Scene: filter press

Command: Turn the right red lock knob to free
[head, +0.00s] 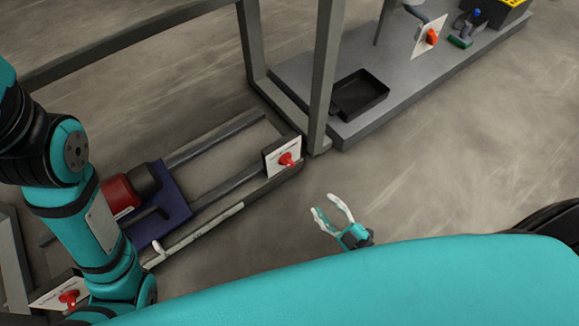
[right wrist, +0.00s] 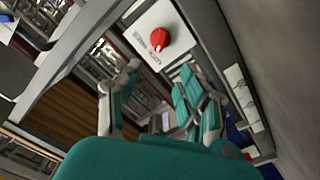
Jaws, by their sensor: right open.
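The right red lock knob (head: 287,159) sits on a white plate (head: 270,162) at the right end of the rail frame in the head view. In the right wrist view the red knob (right wrist: 160,39) shows on its white plate, just beyond the fingertips. My right gripper (head: 324,204) is open and empty, to the lower right of the knob and apart from it. In the right wrist view its two fingers (right wrist: 160,76) are spread with a gap between them. My left arm comes in at the left; its gripper does not show.
Another red knob (head: 69,297) is at the lower left. A red and dark unit sits on a blue plate (head: 170,206) between the rails. Floor on the right is clear.

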